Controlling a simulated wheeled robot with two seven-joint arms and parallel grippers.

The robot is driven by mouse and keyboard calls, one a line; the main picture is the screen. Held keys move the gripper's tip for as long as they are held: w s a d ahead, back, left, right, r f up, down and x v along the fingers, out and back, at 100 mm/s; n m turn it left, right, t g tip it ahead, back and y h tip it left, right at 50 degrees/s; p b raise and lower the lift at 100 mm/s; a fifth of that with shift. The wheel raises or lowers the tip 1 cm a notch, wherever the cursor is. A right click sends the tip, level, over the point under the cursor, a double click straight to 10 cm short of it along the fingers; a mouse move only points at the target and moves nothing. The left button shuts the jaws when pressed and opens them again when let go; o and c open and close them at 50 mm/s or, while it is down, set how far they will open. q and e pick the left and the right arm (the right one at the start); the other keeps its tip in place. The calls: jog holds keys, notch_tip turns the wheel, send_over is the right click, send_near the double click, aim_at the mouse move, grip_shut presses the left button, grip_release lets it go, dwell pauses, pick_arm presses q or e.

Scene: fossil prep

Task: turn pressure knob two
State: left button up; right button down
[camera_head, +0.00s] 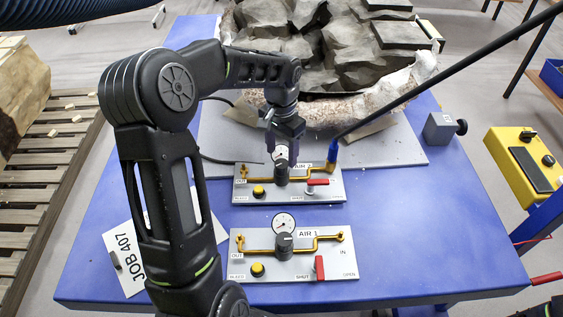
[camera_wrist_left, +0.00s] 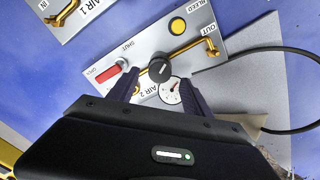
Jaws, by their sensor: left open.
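The AIR 2 panel (camera_head: 333,172) lies on the blue table, with a black pressure knob (camera_head: 282,173) at its middle and a round gauge (camera_head: 280,153) behind it. My left gripper (camera_head: 285,150) is open and points down over this knob. In the left wrist view the knob (camera_wrist_left: 160,68) shows between the two fingertips of my left gripper (camera_wrist_left: 161,78), with space on both sides. I cannot tell how far above it the tips are. The gauge (camera_wrist_left: 171,91) lies partly between the fingers. My right gripper is not in view.
The AIR 1 panel (camera_head: 345,262) with its own knob (camera_head: 284,246) and red valve handle (camera_head: 319,267) lies nearer. A black hose wand (camera_head: 420,88) slants down to the AIR 2 panel's right. A fossil rock (camera_head: 330,45) stands behind. A JOB 407 card (camera_head: 122,245) lies left.

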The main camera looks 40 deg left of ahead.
aim_at(281, 163)
pick_arm(q)
notch_tip(281, 163, down, 4)
jog(key=shift+r+b, duration=0.1)
jog(key=shift+b, duration=0.75)
grip_shut()
